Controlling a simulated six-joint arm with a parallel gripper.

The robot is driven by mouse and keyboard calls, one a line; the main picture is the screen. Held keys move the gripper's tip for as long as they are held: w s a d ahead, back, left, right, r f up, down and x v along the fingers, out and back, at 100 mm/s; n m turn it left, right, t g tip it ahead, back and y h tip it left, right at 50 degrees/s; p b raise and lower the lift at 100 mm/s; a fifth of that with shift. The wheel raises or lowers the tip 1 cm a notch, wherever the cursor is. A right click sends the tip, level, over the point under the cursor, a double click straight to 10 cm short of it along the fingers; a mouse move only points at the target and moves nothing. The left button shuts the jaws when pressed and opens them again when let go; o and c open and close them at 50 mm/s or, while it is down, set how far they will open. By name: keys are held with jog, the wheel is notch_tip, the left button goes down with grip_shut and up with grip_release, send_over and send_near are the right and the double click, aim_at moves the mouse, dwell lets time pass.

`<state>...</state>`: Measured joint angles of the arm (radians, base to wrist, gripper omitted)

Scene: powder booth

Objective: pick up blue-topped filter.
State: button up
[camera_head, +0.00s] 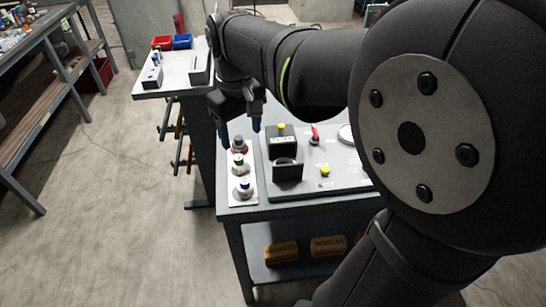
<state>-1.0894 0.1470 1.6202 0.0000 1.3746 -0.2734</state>
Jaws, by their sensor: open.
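Several small filters stand upright in a row on a pale strip (236,199) at the left edge of the near table. The nearest filter (244,190) has a white body and what looks like a blue top. The middle filter (239,163) shows green near its top. The far filter (239,144) looks grey on top with red lower down. My gripper (241,134) points down with its fingers apart and nothing between them. Its fingertips are close to the far filter and farther back than the blue-topped one. The exact height above the filters is hard to tell.
A grey panel (340,185) right of the strip carries a black box (283,142), a dark upright block (288,173), a red lever (315,133) and yellow knobs. A side table (180,82) holds red and blue bins behind. My arm hides the table's right side.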

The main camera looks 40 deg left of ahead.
jog(key=n, duration=0.2)
send_near(245, 180)
notch_tip(245, 180, down, 5)
jog(key=shift+w+d+f, duration=0.1)
jog(key=shift+s+f, duration=0.2)
jog(key=shift+f, duration=2.35)
jog(key=c, duration=1.1)
